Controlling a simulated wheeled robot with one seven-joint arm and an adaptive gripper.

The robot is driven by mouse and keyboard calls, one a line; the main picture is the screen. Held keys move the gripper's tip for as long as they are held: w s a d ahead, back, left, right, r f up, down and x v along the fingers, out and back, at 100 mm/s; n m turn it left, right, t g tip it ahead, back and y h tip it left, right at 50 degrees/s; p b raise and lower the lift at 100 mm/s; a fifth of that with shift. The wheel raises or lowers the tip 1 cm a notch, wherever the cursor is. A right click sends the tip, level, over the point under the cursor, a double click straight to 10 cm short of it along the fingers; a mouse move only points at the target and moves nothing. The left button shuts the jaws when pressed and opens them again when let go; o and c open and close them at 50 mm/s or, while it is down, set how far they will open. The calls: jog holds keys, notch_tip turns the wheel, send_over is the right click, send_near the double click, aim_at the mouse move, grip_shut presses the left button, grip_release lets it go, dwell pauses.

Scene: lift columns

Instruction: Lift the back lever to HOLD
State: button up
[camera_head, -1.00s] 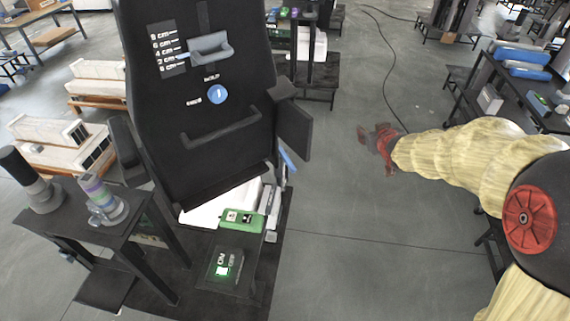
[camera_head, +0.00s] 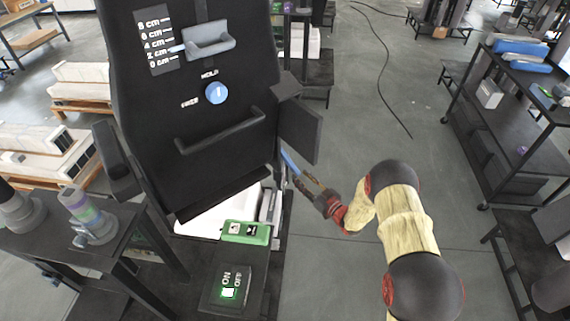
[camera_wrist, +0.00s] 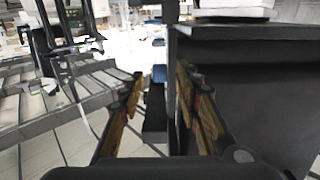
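A black chair-like column with an upright back panel (camera_head: 215,110) stands left of centre in the head view. A blue lever (camera_head: 289,161) sticks out at its right rear edge, low beside the side pad. My gripper (camera_head: 312,186) is close to the lever's lower right, pointing up and left at it. In the wrist view my gripper (camera_wrist: 158,88) has its two fingers apart, with a blue piece, likely the lever (camera_wrist: 159,74), beyond the gap. Contact cannot be told. A round blue dial (camera_head: 216,92) on the panel sits by the HOLD and FREE labels.
A grey slider (camera_head: 208,42) sits by a centimetre scale on the panel. A green box (camera_head: 246,232) and an ON/OFF switch box (camera_head: 228,287) stand below. A black side pad (camera_head: 299,130) is just above the lever. Open floor lies right of the column.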

aim_at(290, 166)
jog(key=shift+w+a+f, duration=0.1)
jog(key=shift+w+a, duration=0.3)
jog(key=shift+w+a+r, duration=0.15)
jog(key=shift+r, duration=0.05)
jog(key=b+x, duration=0.2)
jog(key=x, duration=0.5)
jog(key=shift+c, duration=1.1)
grip_shut()
